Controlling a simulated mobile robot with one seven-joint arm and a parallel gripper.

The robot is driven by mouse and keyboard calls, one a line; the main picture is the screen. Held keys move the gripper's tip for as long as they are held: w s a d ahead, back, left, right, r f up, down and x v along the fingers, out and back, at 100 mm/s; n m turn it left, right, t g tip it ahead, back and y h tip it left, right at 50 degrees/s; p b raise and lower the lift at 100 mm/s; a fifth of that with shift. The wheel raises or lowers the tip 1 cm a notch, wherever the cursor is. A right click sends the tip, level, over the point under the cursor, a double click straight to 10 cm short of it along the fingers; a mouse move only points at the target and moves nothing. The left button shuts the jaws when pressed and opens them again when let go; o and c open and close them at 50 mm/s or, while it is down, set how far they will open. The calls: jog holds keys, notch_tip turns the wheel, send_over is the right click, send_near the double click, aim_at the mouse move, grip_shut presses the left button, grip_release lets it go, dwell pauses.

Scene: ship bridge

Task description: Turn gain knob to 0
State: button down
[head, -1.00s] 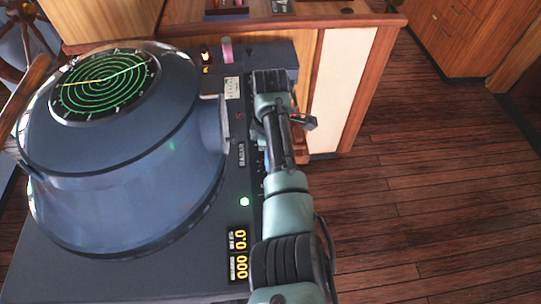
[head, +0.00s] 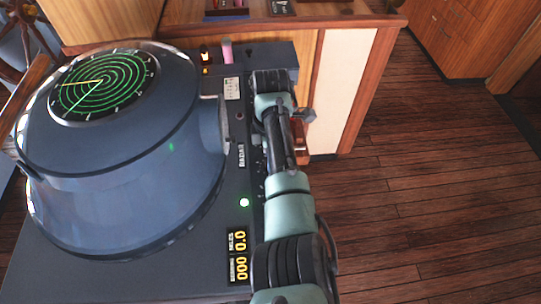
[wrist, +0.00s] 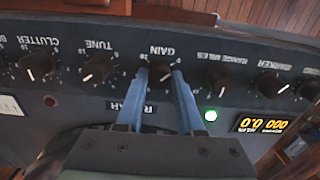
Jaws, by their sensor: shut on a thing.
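The gain knob (wrist: 160,72) is a small dark knob below the upside-down GAIN label in the wrist view. My gripper (wrist: 159,78) has its two blue fingers on either side of this knob and is shut on it. The fingers hide the knob's sides and part of its scale. A pale pointer mark shows on the knob, but the exact number it points to cannot be read. In the head view my arm covers the knob panel, and the gain knob is hidden.
The tune knob (wrist: 97,68) and the range knob (wrist: 215,80) flank the gain knob closely. A lit green lamp (wrist: 210,115) and a yellow digital readout (wrist: 263,124) sit on the panel. The large radar housing (head: 120,160) stands left of my arm. Open wooden floor lies to the right.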

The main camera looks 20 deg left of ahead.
jog(key=c, duration=0.5)
grip_release()
jog(key=shift+r, duration=0.1)
notch_tip(320, 180, up, 13)
jog(key=shift+b, duration=0.3)
